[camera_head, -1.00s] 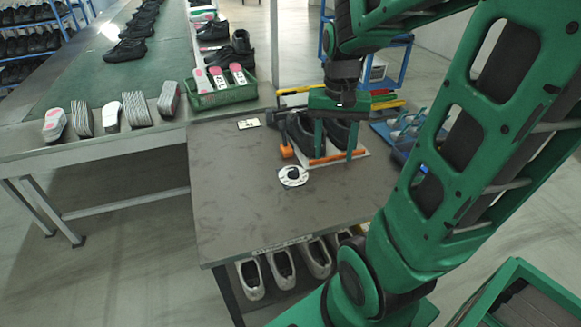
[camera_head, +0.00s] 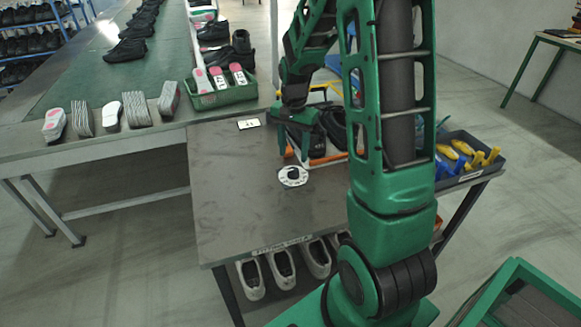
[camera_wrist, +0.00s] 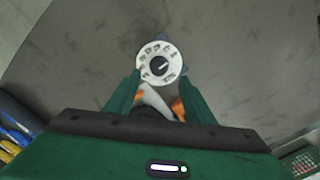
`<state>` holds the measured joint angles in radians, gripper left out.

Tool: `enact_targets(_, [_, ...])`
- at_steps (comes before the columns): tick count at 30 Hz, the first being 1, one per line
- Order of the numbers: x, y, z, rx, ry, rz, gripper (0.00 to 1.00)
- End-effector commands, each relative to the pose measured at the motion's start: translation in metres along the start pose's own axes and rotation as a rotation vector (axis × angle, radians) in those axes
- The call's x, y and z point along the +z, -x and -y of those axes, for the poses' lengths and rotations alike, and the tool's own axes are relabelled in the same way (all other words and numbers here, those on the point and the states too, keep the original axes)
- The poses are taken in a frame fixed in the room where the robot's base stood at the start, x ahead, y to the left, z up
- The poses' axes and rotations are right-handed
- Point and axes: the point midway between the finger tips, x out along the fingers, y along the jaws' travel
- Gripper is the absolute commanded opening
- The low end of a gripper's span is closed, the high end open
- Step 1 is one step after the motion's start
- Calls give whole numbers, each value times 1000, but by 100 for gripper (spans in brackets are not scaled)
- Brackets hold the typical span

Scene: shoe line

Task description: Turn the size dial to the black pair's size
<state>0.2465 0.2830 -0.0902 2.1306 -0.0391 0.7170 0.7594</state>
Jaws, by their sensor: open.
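The size dial (camera_head: 293,175) is a white disc with a black knob, lying on the grey table. In the wrist view the dial (camera_wrist: 158,63) shows marks around its rim, too small to read, just beyond my fingertips. My gripper (camera_head: 296,158) is open above the table, a little behind the dial.
A small white card (camera_head: 249,124) lies on the table (camera_head: 235,190) near its back left. A dark bin of yellow and blue items (camera_head: 462,160) is at the right. A green crate (camera_head: 222,97) stands on the conveyor bench. The table's front left is clear.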

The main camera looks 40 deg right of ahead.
Motion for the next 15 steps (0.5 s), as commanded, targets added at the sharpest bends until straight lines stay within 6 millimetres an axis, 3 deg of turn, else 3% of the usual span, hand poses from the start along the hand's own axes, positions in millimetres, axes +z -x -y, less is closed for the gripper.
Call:
enact_targets(6, [1, -39, -1, 3, 0, 3, 49])
enact_targets(15, [0, -63, 0, 0, 1, 0, 49])
